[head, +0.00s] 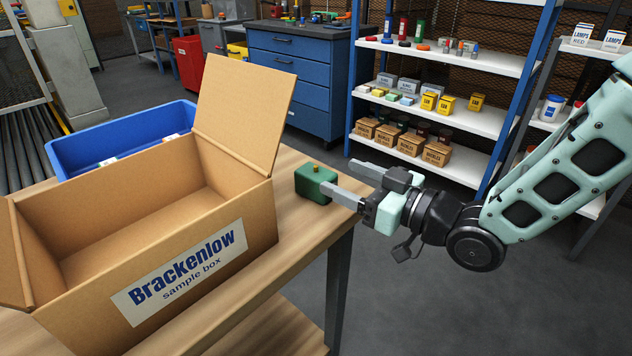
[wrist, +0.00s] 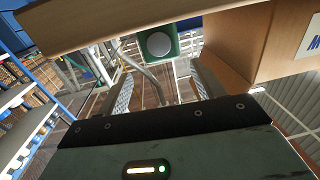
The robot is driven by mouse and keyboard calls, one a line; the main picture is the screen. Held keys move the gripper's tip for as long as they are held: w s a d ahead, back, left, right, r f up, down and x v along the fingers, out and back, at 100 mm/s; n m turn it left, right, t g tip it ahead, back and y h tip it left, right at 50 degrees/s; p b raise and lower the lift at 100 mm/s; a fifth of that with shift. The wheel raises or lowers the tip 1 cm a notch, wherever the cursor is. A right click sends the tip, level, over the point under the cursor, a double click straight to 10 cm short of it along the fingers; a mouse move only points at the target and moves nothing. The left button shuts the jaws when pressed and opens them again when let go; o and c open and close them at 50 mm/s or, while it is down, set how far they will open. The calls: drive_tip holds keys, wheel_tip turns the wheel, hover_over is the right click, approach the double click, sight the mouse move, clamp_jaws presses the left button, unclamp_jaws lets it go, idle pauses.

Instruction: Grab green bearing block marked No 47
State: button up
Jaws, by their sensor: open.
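A green block (head: 315,184) with a small brass-coloured fitting on top sits near the right edge of the wooden table. No number on it can be read. My gripper (head: 340,178) is open and empty to the right of the block, its fingers pointing at it. The nearer finger's tip overlaps the block's right side in the head view; contact cannot be told. In the wrist view the green block (wrist: 176,50) shows a round grey disc and lies ahead of the open fingers, roughly between their lines.
An open cardboard box (head: 85,290) labelled Brackenlow stands on the wooden table (head: 290,245), left of the block, with a raised flap beside it. A blue bin (head: 85,152) stands behind the box. Shelves (head: 480,115) with small goods stand at the back. Floor right of the table is clear.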

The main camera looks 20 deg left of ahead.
sight(318, 168)
drive_tip(key=shift+x, duration=0.8)
drive_tip(key=x, duration=0.4)
drive_tip(key=shift+s+a+f, duration=0.1)
drive_tip(key=shift+s+f, duration=0.05)
drive_tip(key=shift+s, duration=0.1)
drive_tip(key=shift+w+a, duration=0.25)
drive_tip(key=shift+a, duration=0.35)
drive_tip(key=c, duration=1.2)
clamp_jaws()
drive_tip(key=shift+r, duration=0.2)
